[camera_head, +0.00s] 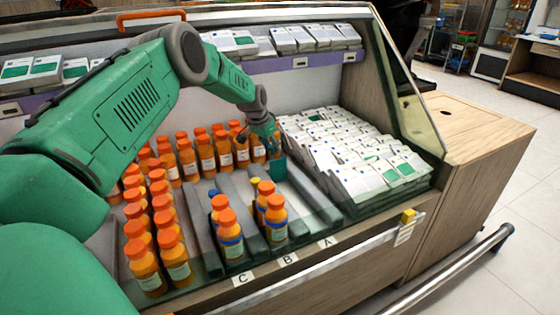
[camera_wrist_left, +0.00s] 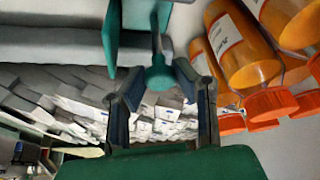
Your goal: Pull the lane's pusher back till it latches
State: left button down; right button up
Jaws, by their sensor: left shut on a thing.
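The pusher is a teal-green plate (camera_head: 278,168) at the back of the bottle lanes, just left of the white boxes in the head view. In the left wrist view, the pusher (camera_wrist_left: 160,78) shows a rounded knob between the fingers. My left gripper (camera_head: 266,140) reaches down behind the pusher from above; its two dark fingers (camera_wrist_left: 165,108) are closed around the knob. The fingers partly hide the grip contact. The lane in front of the pusher looks empty of bottles toward label A (camera_head: 325,243). My right gripper does not show.
Orange bottles (camera_head: 228,235) stand in the lanes to the left, several close behind and beside my left gripper. White boxes (camera_head: 360,160) fill the right side. A sloped glass side panel (camera_head: 405,80) and an upper shelf (camera_head: 300,62) bound the case. A front rail (camera_head: 330,255) carries labels.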

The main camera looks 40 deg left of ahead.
pick_arm(q)
jog(key=shift+w+a+r, duration=0.45)
jog(key=shift+w+a, duration=0.05)
jog(key=shift+a, duration=0.3)
jog(key=c, duration=1.3)
grip_release()
jog(key=shift+o, duration=0.2)
jog(key=shift+s+f, duration=0.1)
jog(key=shift+f, duration=0.1)
jog(key=v, duration=1.1)
jog(key=shift+s+r, duration=0.25)
jog(key=shift+r, duration=0.05)
